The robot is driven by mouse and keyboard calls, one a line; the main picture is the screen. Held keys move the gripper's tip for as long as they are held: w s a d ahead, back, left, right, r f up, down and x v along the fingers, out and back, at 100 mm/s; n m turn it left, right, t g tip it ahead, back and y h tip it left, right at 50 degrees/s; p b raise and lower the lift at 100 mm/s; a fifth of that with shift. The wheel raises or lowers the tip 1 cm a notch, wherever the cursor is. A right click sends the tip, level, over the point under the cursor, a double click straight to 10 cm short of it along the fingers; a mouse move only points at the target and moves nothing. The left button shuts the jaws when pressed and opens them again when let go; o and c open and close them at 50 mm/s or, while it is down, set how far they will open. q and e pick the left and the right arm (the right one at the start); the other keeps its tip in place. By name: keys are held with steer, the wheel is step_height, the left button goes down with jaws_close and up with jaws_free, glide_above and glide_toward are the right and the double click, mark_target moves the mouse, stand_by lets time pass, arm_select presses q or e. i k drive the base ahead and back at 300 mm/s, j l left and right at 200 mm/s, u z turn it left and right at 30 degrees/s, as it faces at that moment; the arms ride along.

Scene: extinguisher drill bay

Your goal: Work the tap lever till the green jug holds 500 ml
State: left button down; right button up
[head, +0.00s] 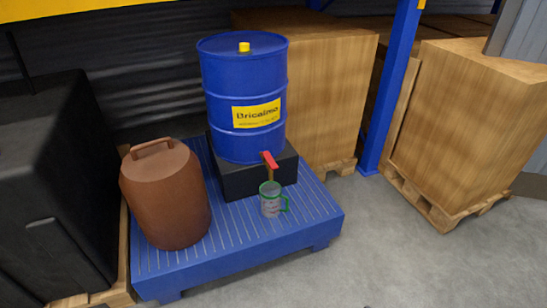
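A clear jug with a green rim and green handle (270,205) stands upright on the blue slatted platform (312,212), its handle to the right. It stands below the tap of a blue drum (240,85). The tap's red lever (269,160) sticks out at the drum's lower front; the brass-coloured tap body (269,174) shows beneath it. I see no clear stream, and the jug's level and marks are too small to read. Neither of my grippers is in view.
The drum rests on a black block (238,181). A brown canister with a top handle (165,195) stands left of the jug on the platform. A black case (50,190) is at far left. Boxes on pallets (470,125) and a blue post (388,95) stand behind. Grey floor at front right is clear.

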mark_target(270, 160)
steer(key=i+l+u, duration=0.25)
steer(key=i+l, duration=1.55)
steer(key=l, duration=0.1)
